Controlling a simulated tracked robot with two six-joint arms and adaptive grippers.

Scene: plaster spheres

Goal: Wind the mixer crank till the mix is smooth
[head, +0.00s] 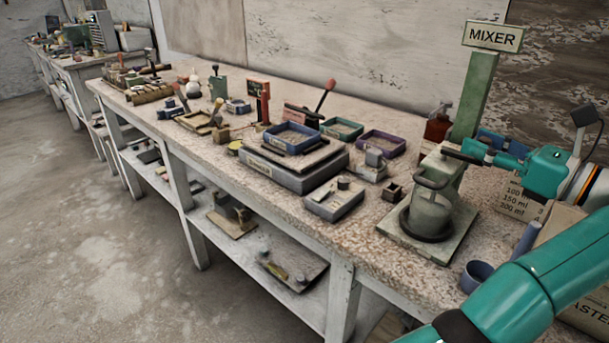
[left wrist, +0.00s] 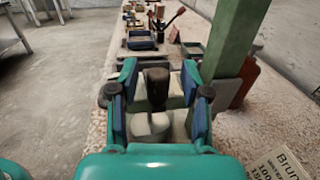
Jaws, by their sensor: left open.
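The mixer stands at the near right of the bench in the head view, with a green post (head: 474,95) and a sign (head: 493,37) reading MIXER. Its pale bowl (head: 431,212) sits on a square base; the mix inside cannot be made out. My left gripper (head: 468,151) is at the top of the mixer, beside the post. In the left wrist view the left gripper (left wrist: 160,92) is open, its fingers on either side of the dark crank knob (left wrist: 157,84), with visible gaps. A pale part (left wrist: 150,126) shows below the knob. My right gripper is not in view.
A blue cup (head: 476,275) and a card with ml amounts (head: 514,201) are close on the near and right sides. Trays, including a purple tray (head: 381,142), and a red-knobbed lever (head: 325,93) crowd the bench to the left.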

